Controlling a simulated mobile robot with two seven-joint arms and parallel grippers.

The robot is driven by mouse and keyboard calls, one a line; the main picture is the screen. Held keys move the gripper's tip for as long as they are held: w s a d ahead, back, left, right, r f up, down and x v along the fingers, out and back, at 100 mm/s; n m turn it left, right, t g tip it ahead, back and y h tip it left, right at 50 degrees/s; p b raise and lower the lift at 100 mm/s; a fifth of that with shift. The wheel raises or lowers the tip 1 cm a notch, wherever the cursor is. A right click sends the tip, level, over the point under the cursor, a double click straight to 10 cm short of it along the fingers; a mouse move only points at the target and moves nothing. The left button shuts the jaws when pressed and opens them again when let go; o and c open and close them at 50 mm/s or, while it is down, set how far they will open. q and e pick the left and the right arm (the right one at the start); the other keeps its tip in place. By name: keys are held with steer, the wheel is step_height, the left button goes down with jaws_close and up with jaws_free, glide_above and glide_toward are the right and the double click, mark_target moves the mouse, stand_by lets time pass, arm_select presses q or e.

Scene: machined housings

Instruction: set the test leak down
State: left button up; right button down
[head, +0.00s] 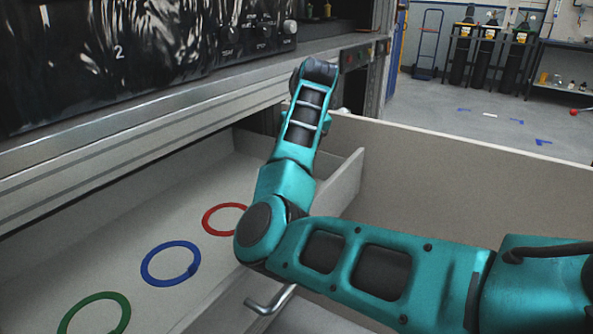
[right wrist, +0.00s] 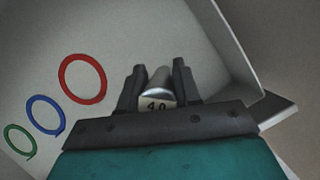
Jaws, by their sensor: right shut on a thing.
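The test leak (right wrist: 158,82) is a silvery cylinder with a pale label reading "4.0". In the right wrist view it sits between the two dark fingers of my right gripper (right wrist: 159,68), which are shut on it. Behind it is the pale floor of a tray (right wrist: 105,30). A red ring (right wrist: 103,82) lies to the left of the gripper, with a blue ring (right wrist: 63,118) and a green ring (right wrist: 34,143) farther left. All three rings look empty. In the head view my teal right arm hides the gripper and the test leak. My left gripper is not in view.
A bent metal handle (head: 270,301) sits below my elbow.

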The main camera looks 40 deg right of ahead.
step_height(320, 180, down, 4)
steer(key=shift+r+b, duration=0.1)
steer(key=shift+b, duration=0.35)
steer(key=shift+f, duration=0.2)
steer(key=shift+r, duration=0.1)
steer(key=shift+f, duration=0.2)
steer(key=c, duration=0.8)
jaws_free()
steer(key=shift+r, duration=0.1)
